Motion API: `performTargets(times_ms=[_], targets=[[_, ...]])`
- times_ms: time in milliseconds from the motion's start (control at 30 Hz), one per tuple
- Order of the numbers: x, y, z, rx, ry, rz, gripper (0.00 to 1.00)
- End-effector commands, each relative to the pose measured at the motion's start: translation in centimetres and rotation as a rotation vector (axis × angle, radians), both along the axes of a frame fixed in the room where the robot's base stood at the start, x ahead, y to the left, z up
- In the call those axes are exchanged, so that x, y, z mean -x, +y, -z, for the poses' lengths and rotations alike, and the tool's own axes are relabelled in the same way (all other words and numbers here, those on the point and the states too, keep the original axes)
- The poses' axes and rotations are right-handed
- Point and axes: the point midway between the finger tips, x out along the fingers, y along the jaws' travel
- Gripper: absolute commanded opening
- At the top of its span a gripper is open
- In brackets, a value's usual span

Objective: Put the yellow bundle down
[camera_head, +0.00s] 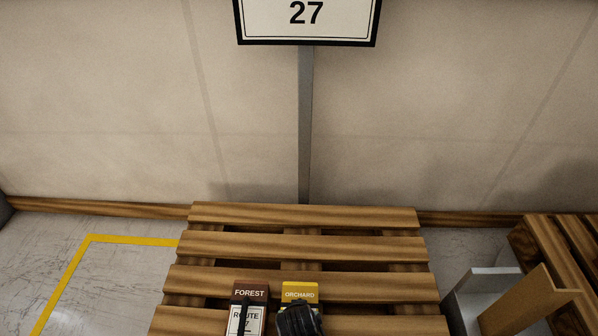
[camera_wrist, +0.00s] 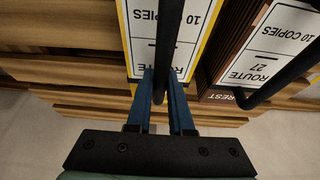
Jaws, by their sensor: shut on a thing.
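The yellow bundle (camera_head: 300,290), marked ORCHARD, is at the lower middle of the head view, over the wooden pallet (camera_head: 305,215). In the wrist view the yellow bundle (camera_wrist: 142,28) shows a white label with "10 COPIES" and "ROUTE". My gripper (camera_wrist: 162,82) has its two blue fingers on either side of the bundle's black handle, shut on it. In the head view my gripper (camera_head: 299,320) is a dark shape that hides the bundle's lower part. I cannot tell whether the bundle touches the pallet.
A brown FOREST bundle (camera_head: 248,293), labelled ROUTE 27, stands close beside the yellow one on its left. The pallet's back slats are bare. A post with a "27" sign (camera_head: 307,14) rises behind. A grey metal holder (camera_head: 480,285) and another pallet (camera_head: 560,235) are at right.

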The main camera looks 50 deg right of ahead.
Motion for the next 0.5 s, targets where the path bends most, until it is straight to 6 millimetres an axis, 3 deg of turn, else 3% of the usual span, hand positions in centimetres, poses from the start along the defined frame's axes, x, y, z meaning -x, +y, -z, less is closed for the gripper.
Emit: performTargets(times_ms=[267,300,433,500], targets=[[-0.24,-0.13,-0.11,0.005,-0.007,-0.001,0.0],[-0.05,0.0,0.13,0.0,-0.001,0.0,0.23],[-0.05,0.01,0.09,0.0,-0.001,0.0,0.47],[-0.04,0.01,0.09,-0.001,-0.001,0.0,0.49]])
